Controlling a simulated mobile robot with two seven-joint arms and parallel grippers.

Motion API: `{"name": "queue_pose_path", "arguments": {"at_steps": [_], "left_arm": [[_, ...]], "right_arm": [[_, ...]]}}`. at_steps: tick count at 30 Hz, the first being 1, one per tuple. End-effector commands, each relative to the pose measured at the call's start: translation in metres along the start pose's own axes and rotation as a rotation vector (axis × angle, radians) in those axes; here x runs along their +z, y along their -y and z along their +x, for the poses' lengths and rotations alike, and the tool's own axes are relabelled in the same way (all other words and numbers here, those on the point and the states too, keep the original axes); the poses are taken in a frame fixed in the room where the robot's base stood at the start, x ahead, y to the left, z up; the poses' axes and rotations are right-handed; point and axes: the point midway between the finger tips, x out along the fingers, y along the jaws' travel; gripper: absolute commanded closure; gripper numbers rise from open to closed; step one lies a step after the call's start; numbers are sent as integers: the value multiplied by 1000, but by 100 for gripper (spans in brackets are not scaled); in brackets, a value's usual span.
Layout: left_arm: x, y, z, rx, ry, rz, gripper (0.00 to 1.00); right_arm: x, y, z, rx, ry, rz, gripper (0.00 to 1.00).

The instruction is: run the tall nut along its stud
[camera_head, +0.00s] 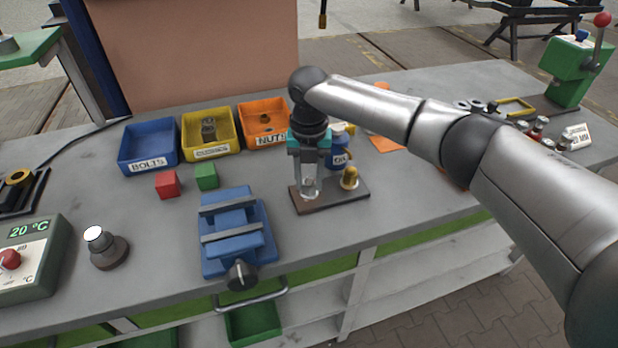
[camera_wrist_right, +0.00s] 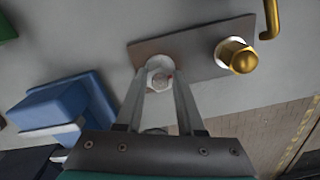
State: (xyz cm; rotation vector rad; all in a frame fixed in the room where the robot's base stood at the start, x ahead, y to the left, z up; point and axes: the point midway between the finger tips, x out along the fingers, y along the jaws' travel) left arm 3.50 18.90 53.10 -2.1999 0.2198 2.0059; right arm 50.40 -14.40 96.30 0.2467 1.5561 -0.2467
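A pale silver nut (camera_head: 309,187), which I take for the tall nut, stands on a dark brown plate (camera_head: 333,197). The stud itself is hard to make out. My right gripper (camera_head: 309,180) points down over the plate with a finger on each side of this nut. In the wrist view the nut (camera_wrist_right: 159,74) fills the gap between the fingertips (camera_wrist_right: 161,82), which seem to touch it. A brass domed nut (camera_head: 349,178) with a pale collar stands on the same plate, to the right. My left gripper is not in view.
A blue vise (camera_head: 232,235) stands close to the left of the plate. An oil bottle (camera_head: 340,150) is just behind the gripper. Blue, yellow and orange bins (camera_head: 150,147) and red and green blocks (camera_head: 167,185) lie further left. The bench front right of the vise is clear.

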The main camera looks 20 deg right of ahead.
Motion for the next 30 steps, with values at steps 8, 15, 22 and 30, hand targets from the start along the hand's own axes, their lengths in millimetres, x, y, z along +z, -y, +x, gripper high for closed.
{"name": "queue_pose_path", "arguments": {"at_steps": [8,15,22,30], "left_arm": [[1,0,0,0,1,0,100],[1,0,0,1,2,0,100],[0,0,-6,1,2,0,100],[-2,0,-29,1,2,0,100]], "right_arm": [[0,0,0,-1,0,0,97],[0,0,0,-1,0,1,100],[0,0,-1,-1,-2,31,100],[-1,0,-4,0,-4,178,100]]}}
